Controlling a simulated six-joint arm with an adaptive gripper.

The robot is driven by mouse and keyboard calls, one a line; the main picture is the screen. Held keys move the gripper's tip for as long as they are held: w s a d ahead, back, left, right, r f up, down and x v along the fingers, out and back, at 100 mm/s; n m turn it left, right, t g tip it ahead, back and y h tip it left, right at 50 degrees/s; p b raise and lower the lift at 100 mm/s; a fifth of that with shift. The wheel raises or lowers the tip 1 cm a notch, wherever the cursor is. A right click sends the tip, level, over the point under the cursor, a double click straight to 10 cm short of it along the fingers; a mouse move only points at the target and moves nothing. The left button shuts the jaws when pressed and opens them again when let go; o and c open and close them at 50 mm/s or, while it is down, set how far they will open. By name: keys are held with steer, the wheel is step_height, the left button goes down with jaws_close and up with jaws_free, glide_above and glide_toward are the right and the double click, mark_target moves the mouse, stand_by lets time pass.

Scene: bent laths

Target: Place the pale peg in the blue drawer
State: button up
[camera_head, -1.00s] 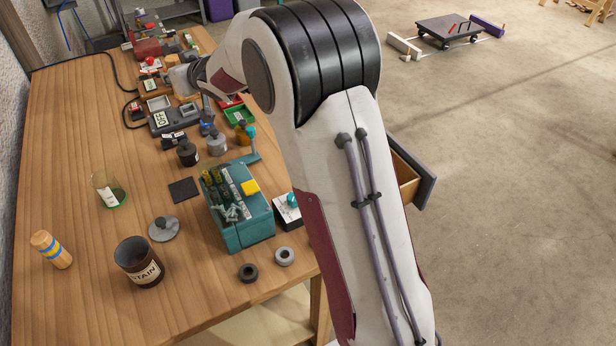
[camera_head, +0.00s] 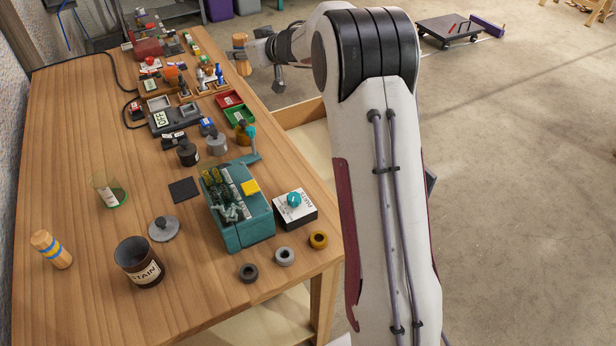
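My gripper (camera_head: 256,52) is at the upper middle, just past the right edge of the bench. The fingers are small and partly hidden behind the peg. An open drawer (camera_head: 304,112) sticks out from the bench's right side, nearer the camera than the gripper. Its pale wooden rim shows, but my arm covers most of it. A sliver of its dark blue-grey front (camera_head: 431,182) shows right of my arm.
The bench (camera_head: 90,140) is crowded at its far end. A teal toolbox (camera_head: 245,228), a dial box (camera_head: 294,210) and several rings stand near its right edge.

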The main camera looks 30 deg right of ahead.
steer(key=s+d+f, duration=0.2)
steer(key=d, duration=0.6)
steer(key=s+d+f, duration=0.2)
steer(key=d, duration=0.6)
step_height(320, 180, down, 22)
steer(key=shift+w+f, duration=0.15)
steer(key=shift+f, duration=0.1)
step_height(320, 180, down, 6)
steer(key=shift+f, duration=0.2)
steer(key=shift+f, duration=1.8)
steer(key=shift+f, duration=0.1)
